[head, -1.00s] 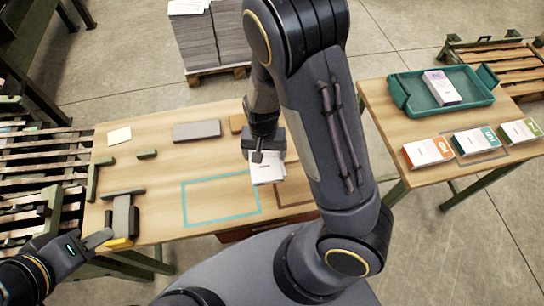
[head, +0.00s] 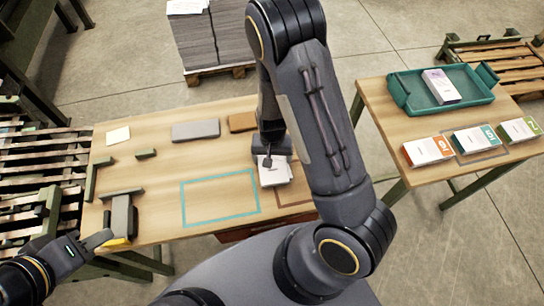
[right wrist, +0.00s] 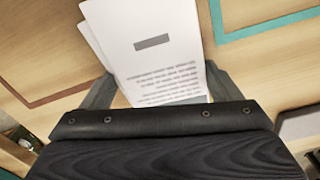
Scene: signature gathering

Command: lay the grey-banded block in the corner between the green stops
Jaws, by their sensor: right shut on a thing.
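A white printed block (head: 275,172) with a grey band is in my right gripper (head: 271,156), over the right part of the table by a brown outline (head: 306,205). In the right wrist view the block (right wrist: 160,70) shows its grey bar and text, with a finger on each side; the pages look slightly fanned. Dark green stops (head: 91,180) (head: 146,153) (head: 123,192) stand at the table's left side, far left of the block. My left gripper (head: 106,238) is by a dark grey device (head: 122,214) with a yellow base at the front left; its jaw opening is unclear.
A teal outline (head: 183,205) marks bare table between the stops and the block. A second table at right holds a green tray (head: 470,100) and several coloured stacks (head: 428,152).

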